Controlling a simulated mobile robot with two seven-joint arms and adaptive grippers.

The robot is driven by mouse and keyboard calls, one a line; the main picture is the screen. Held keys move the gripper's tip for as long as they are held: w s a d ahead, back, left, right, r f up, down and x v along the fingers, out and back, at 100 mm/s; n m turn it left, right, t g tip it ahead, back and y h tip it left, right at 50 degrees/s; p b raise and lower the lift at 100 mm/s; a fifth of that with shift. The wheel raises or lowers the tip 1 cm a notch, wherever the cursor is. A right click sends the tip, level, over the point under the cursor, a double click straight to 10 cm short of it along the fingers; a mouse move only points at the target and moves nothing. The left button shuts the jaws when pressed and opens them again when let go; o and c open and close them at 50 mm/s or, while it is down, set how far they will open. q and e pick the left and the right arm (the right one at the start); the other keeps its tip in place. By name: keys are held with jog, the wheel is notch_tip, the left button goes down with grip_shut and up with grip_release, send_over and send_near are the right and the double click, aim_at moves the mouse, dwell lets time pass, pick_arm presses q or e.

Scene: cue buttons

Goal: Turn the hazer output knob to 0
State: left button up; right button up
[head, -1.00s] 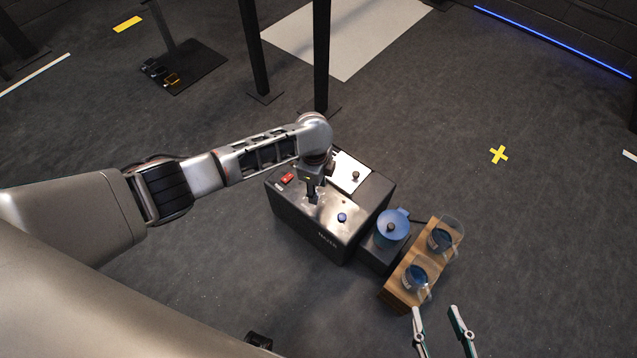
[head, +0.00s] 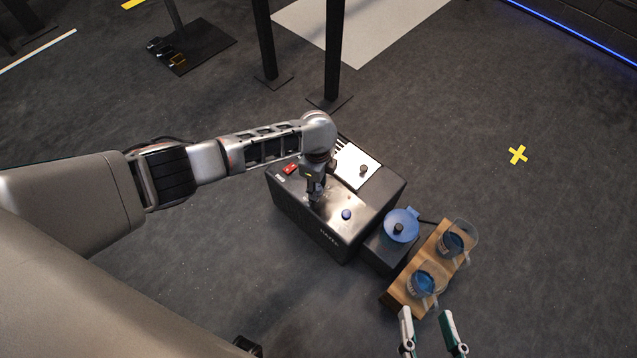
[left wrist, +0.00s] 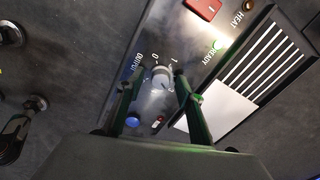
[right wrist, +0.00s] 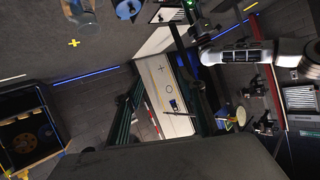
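The hazer (head: 335,235) is a dark box with a metal top panel, a red switch (head: 290,168) and a blue button (head: 346,214). My left gripper (head: 316,196) points down over this panel and hides the output knob in the head view. In the left wrist view the pale output knob (left wrist: 160,78) stands between the fingers of my left gripper (left wrist: 160,74), beside the printed OUTPUT, 0 and 1. The fingers look apart, with a small gap on each side; contact is not clear. My right gripper (head: 426,314) is open and empty, near the wooden board.
A blue-lidded pot (head: 401,224) on a dark base stands right of the hazer. A wooden board (head: 398,292) holds two glass cups (head: 426,281) with blue contents. Dark posts (head: 335,50) rise behind the hazer. The floor to the right is clear.

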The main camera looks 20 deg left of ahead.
pick_arm(q)
jog(key=shift+r, duration=0.1)
grip_shut()
